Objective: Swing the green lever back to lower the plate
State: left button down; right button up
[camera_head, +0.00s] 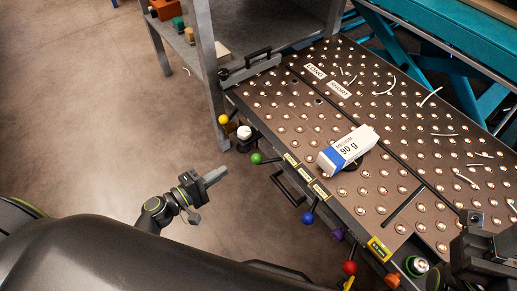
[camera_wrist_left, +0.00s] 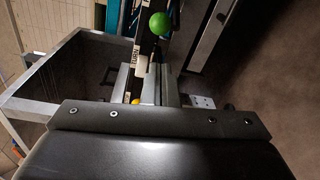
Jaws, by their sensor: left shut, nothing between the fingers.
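In the left wrist view the green knob (camera_wrist_left: 159,23) shows near the top, beyond the gripper body. My left gripper (camera_head: 214,176) is shut and empty, a short way left of and below the green knob, apart from it. My right gripper (camera_head: 480,250) is partly in view at the lower right edge; its fingers cannot be made out. I cannot tell which plate the lever moves.
A ream marked 90 g (camera_head: 348,148) lies on the ball table (camera_head: 300,125). Other knobs line its edge: yellow (camera_head: 223,119), white (camera_head: 243,132), blue (camera_head: 308,218) and red (camera_head: 349,267). A grey shelf frame (camera_head: 205,60) stands at the upper left. The floor left is clear.

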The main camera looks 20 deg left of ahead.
dwell(0.3)
pick_arm(q)
jog(key=x, duration=1)
jog(key=shift+d+b, duration=0.1)
jog(key=shift+b, duration=0.2)
